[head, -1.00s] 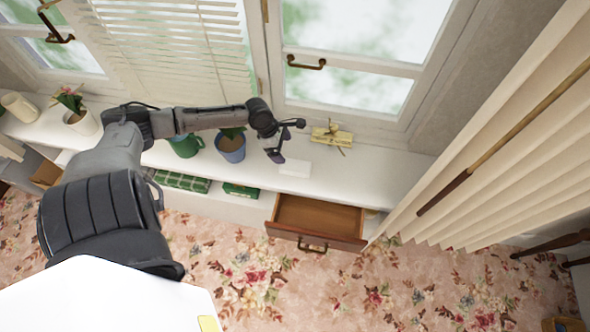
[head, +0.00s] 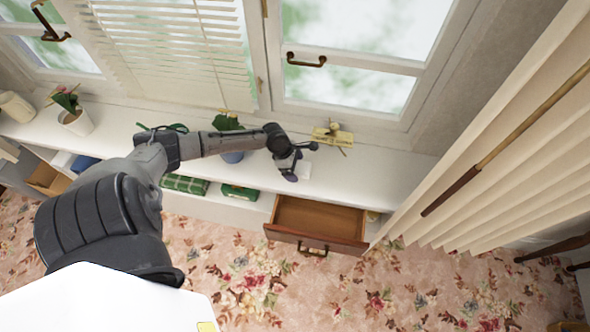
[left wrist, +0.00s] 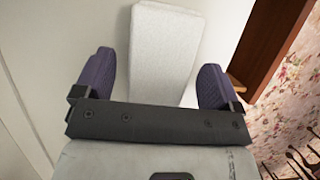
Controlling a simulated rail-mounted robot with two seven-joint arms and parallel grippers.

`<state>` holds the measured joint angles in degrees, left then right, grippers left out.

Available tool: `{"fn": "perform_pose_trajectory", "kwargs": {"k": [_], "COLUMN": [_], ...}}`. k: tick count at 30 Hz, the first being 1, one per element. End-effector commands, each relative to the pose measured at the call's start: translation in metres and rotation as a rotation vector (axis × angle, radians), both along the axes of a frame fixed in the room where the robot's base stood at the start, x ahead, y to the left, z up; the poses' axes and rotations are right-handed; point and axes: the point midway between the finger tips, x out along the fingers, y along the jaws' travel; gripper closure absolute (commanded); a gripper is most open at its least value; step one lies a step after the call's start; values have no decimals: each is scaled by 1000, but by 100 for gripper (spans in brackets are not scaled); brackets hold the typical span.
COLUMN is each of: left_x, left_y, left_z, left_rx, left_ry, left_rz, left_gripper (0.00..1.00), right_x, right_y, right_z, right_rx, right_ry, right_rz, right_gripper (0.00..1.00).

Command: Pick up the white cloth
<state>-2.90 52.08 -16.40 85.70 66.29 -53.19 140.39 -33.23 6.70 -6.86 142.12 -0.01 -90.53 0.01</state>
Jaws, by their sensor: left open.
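The white cloth (left wrist: 165,45) lies flat and folded on the white window ledge (head: 385,170), above the open drawer. In the head view the cloth (head: 304,170) is partly hidden by my left gripper (head: 291,173). In the left wrist view my left gripper (left wrist: 155,77) is open, with its two purple fingers on either side of the cloth's near part. Nothing is held. I cannot tell how high the fingers are above the ledge. The cloth's near end is hidden behind the gripper body. My right gripper is not in view.
An open wooden drawer (head: 318,217) juts out below the ledge. A small yellowish object (head: 333,136) stands behind the cloth. Pale curtains (head: 500,150) hang at the right. The ledge right of the cloth is clear.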

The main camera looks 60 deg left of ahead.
Motion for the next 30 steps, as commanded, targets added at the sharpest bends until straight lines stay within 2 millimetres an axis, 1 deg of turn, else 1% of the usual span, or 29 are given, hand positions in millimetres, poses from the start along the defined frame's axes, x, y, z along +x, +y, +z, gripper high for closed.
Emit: {"fn": "perform_pose_trajectory", "kwargs": {"k": [3, 10, 26, 30], "left_x": [1, 1, 1, 1], "left_y": [-1, -1, -1, -1], "left_z": [-5, -5, -4, -4], "left_rx": [0, 0, 1, 1], "left_ry": [1, 1, 1, 1], "left_rz": [0, 0, 0, 0], "left_gripper": [11, 12, 62, 64], "right_x": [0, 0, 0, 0], "right_y": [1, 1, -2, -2], "right_z": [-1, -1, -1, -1], "right_rx": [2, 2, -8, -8], "right_ry": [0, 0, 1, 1], "right_rz": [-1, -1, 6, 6], "right_gripper": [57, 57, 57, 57]}}
